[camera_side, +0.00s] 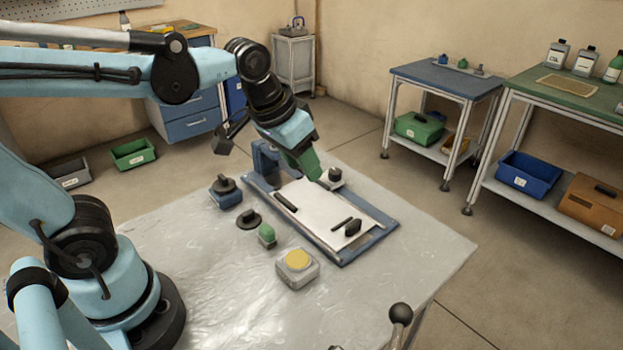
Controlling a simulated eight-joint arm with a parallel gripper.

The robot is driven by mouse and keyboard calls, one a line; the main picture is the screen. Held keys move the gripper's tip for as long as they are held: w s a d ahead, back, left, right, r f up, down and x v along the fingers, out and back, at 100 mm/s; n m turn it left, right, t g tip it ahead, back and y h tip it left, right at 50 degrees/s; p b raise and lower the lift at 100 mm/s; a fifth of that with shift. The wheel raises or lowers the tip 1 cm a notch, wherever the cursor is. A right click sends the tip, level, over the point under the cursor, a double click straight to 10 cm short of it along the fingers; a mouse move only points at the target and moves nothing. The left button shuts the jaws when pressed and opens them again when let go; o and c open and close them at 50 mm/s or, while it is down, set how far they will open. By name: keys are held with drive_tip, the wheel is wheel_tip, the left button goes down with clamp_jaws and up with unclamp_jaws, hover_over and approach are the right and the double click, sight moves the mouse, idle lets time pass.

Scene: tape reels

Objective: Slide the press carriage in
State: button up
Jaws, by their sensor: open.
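The press (384,229) is a blue frame lying on the table, with a blue upright at its far left end. A white flat carriage (318,208) lies between its rails. My gripper (318,180) is open and points down over the far part of the press, by a small light block with a dark top (332,177). Its green finger hides part of the frame behind it. I cannot tell whether it touches anything.
Left of the press stand a blue block with a black knob (226,191), a black disc-shaped piece (249,219), a green-topped piece (267,234) and a yellow-buttoned box (297,266). A black ball-topped lever (401,314) rises at the front edge. The table's left front (222,290) is clear.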

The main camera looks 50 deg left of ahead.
sight(354, 222)
drive_tip(key=w+d+f+g, duration=0.1)
drive_tip(key=w+d+g, duration=0.45)
drive_tip(key=w, duration=0.25)
drive_tip(key=shift+t, duration=0.45)
drive_tip(key=f, duration=1.2)
drive_tip(key=shift+s+d+f, duration=0.15)
drive_tip(key=shift+s+d, duration=0.05)
drive_tip(key=shift+d, duration=0.2)
clamp_jaws()
